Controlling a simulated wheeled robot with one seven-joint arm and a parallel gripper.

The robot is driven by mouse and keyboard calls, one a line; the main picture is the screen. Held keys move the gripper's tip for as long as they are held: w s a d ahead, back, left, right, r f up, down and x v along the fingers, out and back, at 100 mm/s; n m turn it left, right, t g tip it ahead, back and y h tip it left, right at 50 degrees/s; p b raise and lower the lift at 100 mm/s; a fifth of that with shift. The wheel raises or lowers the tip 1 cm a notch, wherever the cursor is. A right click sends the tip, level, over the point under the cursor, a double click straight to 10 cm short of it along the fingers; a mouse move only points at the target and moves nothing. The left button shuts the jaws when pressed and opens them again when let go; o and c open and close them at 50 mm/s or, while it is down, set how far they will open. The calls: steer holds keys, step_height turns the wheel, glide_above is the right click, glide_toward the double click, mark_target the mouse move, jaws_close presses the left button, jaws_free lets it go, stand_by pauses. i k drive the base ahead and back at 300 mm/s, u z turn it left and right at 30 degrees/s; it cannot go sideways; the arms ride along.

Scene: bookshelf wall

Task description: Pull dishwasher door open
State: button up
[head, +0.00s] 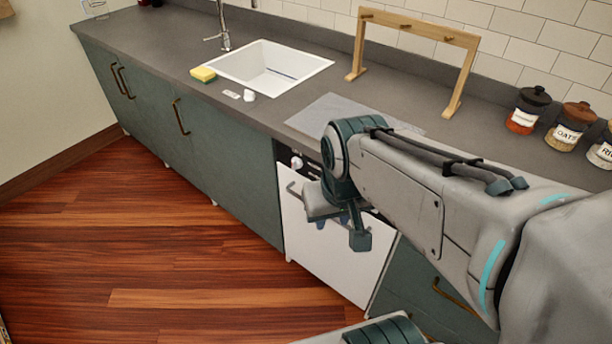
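The dishwasher (318,262) is a white front panel set under the counter, between dark green cabinet fronts. A dark strip with a white knob (296,162) runs along its top. Part of a grey handle (292,188) shows near its upper left. My gripper (338,226) hangs in front of the upper part of the door, just right of that visible handle end. My arm and gripper hide the upper right of the door and the rest of the handle. The fingers are small and dark, and I cannot tell whether they are open or touch the handle. The door looks shut or nearly so.
The grey counter (150,35) above holds a white sink (268,68), a yellow sponge (203,74), a wooden rack (412,28) and several jars at right. Green cabinets (225,165) with brass handles flank the dishwasher. The wooden floor (170,260) at left is clear.

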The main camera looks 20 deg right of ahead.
mark_target(326, 254)
steer(key=u, duration=0.5)
steer(key=k, duration=1.25)
steer(key=z, duration=0.3)
steer(key=i, duration=0.85)
steer(key=z, duration=0.2)
